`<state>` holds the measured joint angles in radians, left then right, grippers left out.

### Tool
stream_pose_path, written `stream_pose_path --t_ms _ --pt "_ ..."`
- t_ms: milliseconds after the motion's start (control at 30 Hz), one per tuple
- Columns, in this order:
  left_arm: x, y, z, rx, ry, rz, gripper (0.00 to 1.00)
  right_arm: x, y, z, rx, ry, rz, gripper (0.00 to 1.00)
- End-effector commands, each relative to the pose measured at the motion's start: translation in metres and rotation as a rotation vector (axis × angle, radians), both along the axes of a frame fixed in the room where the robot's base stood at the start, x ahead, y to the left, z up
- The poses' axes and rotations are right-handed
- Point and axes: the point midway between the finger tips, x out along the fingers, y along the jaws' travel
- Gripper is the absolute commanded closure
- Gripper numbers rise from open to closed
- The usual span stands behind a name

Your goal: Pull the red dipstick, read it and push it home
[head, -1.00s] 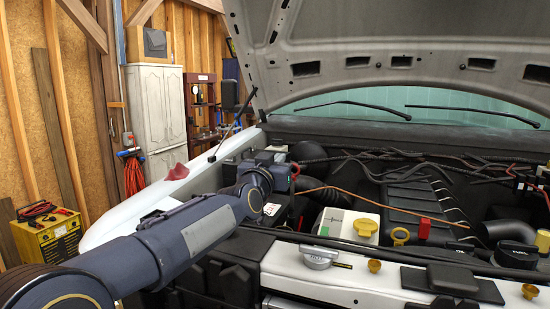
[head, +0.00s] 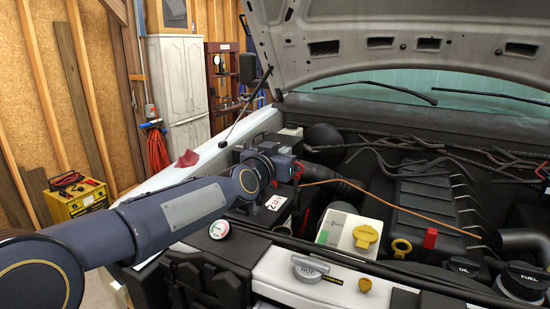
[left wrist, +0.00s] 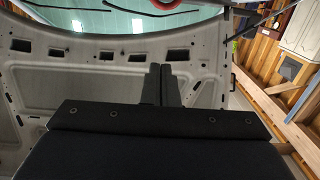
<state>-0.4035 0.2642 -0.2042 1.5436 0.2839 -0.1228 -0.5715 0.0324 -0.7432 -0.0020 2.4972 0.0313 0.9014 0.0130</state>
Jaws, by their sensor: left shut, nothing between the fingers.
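The red dipstick handle (head: 430,238) stands upright among the engine parts, right of a yellow ring handle (head: 401,247). Its shaft is hidden below the handle. My left gripper (head: 297,172) is over the left side of the engine bay, well left of and beyond the red handle, apart from it. Its fingers (left wrist: 164,85) are shut and empty in the left wrist view, with the raised hood behind them. The dipstick does not show in that view. My right gripper is out of view.
A white reservoir with a yellow cap (head: 366,236) stands left of the yellow ring. A thin copper-coloured line (head: 400,207) crosses the bay. Grey HOT cap (head: 310,267) and black FUEL cap (head: 525,278) are in front. The raised hood (head: 400,40) hangs above; a red cloth (head: 187,158) lies on the fender.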

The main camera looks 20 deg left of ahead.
Motion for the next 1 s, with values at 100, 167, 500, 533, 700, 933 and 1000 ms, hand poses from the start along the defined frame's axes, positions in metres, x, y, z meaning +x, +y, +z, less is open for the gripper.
stream_pose_path --t_ms 100,167,500,533,700,933,1000 --pt "0.028 -0.005 -0.001 -0.001 0.004 0.002 1.0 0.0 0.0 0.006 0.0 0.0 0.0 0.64" --pt "0.041 -0.007 -0.001 -0.002 0.003 0.002 1.0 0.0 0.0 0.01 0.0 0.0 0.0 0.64" --pt "0.062 -0.011 -0.036 -0.001 0.002 0.002 1.0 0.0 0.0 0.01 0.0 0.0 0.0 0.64" --pt "0.063 -0.011 -0.038 -0.002 0.002 0.001 1.0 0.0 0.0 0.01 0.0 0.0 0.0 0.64" --pt "0.063 -0.012 -0.042 -0.001 0.0 0.001 1.0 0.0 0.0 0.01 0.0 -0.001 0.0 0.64" --pt "0.063 -0.012 -0.042 -0.001 0.0 0.0 1.0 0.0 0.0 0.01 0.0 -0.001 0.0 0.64" --pt "0.063 -0.012 -0.044 -0.001 0.0 0.0 1.0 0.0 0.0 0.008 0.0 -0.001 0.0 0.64"
